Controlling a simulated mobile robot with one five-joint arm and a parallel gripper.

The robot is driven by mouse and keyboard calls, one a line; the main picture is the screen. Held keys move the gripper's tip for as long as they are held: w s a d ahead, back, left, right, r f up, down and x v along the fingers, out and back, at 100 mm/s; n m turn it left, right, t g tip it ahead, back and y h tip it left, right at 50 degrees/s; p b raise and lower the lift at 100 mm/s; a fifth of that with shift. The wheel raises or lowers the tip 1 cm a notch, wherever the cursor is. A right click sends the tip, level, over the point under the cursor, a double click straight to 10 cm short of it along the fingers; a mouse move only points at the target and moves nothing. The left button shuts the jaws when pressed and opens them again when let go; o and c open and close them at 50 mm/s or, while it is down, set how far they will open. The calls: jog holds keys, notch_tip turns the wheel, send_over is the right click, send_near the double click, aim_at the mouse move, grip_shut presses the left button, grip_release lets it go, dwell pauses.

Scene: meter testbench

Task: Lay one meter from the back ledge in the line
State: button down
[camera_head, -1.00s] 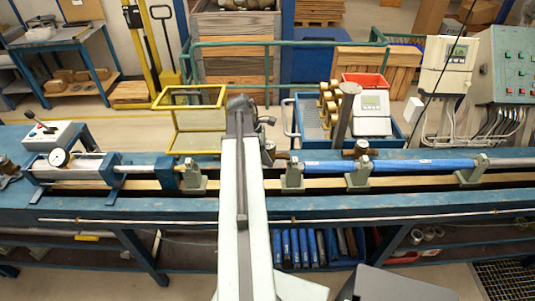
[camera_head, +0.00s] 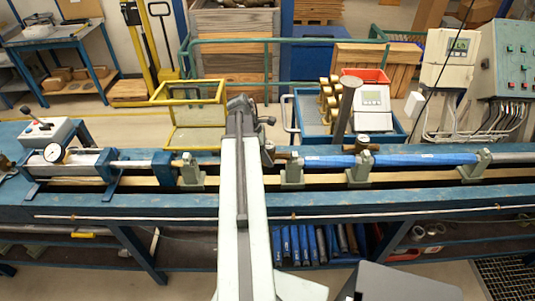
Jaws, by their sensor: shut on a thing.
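The line is a row of pipes and grey-green clamps along the blue bench (camera_head: 400,206). A meter with a brown body (camera_head: 361,144) sits in the line between blue pipe sections (camera_head: 425,159). The line between the clamp left of my arm (camera_head: 189,172) and the clamp right of it (camera_head: 292,172) is partly hidden by my arm. My gripper (camera_head: 268,151) is mostly hidden behind my arm, low at this stretch; only a dark part shows. A small brown piece (camera_head: 282,153) shows beside it; the held meter itself is not clear. Several brass meters (camera_head: 327,103) stand at the back.
A blue tray (camera_head: 298,128) with a red bin (camera_head: 366,77) and a grey display box (camera_head: 375,105) is behind the line. A tall dark post (camera_head: 345,112) rises there. A yellow frame (camera_head: 190,92) stands left of my arm. A dial gauge (camera_head: 54,153) is far left.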

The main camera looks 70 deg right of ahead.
jog(key=shift+f, duration=0.2)
dwell(0.4)
jog(key=shift+f+b, duration=1.35)
jog(key=shift+b, duration=0.2)
jog(key=shift+f+b, duration=0.35)
jog(key=shift+c, duration=2.1)
grip_release()
jog(key=shift+r, duration=0.1)
